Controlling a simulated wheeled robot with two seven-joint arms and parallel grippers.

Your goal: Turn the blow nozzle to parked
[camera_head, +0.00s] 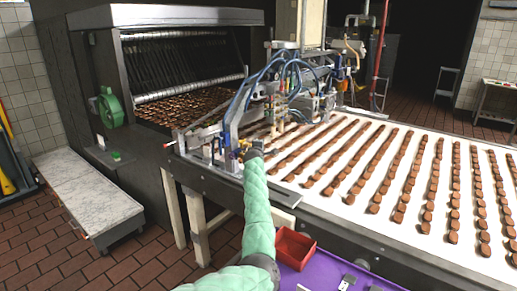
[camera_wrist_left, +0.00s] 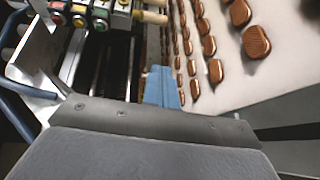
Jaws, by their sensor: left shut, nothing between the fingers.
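My left arm in its green sleeve reaches up to the depositing machine (camera_head: 290,85) at the near edge of the conveyor. My left gripper (camera_head: 255,148) is a small dark shape beside the machine's lower front. In the left wrist view its blue fingers (camera_wrist_left: 163,86) are together, with nothing seen between them. Several coloured knobs (camera_wrist_left: 98,14) and a pale rod end (camera_wrist_left: 150,17) show at the upper left of that view, apart from the fingers. I cannot tell which part is the blow nozzle, or how it is turned. My right gripper is not in view.
A white conveyor belt (camera_head: 350,200) carries rows of brown biscuits. A dark oven-like housing (camera_head: 130,170) stands behind on the left. A red bin (camera_head: 294,249) and a purple surface (camera_head: 325,274) lie in front. A low grey bench (camera_head: 84,193) stands at left.

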